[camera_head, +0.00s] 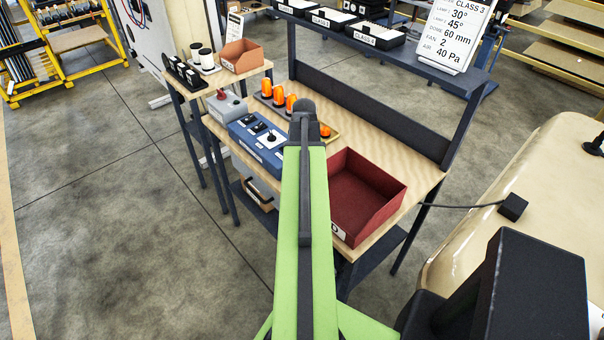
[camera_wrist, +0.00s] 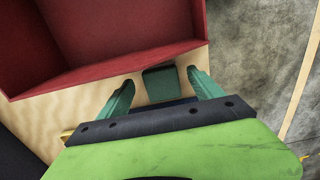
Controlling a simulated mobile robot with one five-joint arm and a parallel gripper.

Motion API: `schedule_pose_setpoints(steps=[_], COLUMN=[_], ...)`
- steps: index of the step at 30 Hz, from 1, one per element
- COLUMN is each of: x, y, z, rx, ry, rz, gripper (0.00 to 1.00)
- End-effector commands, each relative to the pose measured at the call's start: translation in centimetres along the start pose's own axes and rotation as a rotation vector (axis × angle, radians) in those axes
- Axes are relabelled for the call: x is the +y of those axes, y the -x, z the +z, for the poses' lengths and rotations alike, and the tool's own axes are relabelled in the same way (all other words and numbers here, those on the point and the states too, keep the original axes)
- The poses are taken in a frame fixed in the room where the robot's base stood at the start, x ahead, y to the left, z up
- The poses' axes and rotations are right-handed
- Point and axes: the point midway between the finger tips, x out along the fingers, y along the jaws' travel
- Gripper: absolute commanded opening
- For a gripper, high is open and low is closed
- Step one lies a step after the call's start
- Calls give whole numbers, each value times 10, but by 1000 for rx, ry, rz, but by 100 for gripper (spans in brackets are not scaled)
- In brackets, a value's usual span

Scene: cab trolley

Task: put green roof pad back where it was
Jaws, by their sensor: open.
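A small dark green block (camera_wrist: 160,86), which looks like the green roof pad, shows in the wrist view on the light wood bench top, just outside the red bin's wall. My gripper (camera_wrist: 161,77) is open, with one teal finger on each side of the block. I see a gap between the block and each finger. How far the fingertips are above the bench top I cannot tell. In the head view my green arm hides the block and my gripper.
The red open bin (camera_head: 345,203) stands on the wood bench (camera_head: 425,180), beside my arm. A blue control box (camera_head: 258,141), orange lamps (camera_head: 278,95) and a grey box with a red button (camera_head: 227,105) stand to the left. A dark upright panel (camera_head: 370,112) closes the bench's back.

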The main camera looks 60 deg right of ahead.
Motion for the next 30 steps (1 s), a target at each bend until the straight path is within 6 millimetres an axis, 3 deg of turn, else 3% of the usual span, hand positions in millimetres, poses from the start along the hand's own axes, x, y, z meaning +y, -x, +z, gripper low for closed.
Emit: schedule_pose_setpoints(steps=[1,6,12,25,28,30], x=[0,0,0,-2,-33,-80], y=[21,61,95,96,96,97], z=[0,0,0,-2,-22,-47], rx=[0,0,0,0,1,3], ry=[0,0,-1,2,27,61], rz=[0,0,0,0,1,2], gripper=[76,76,76,76,76,76])
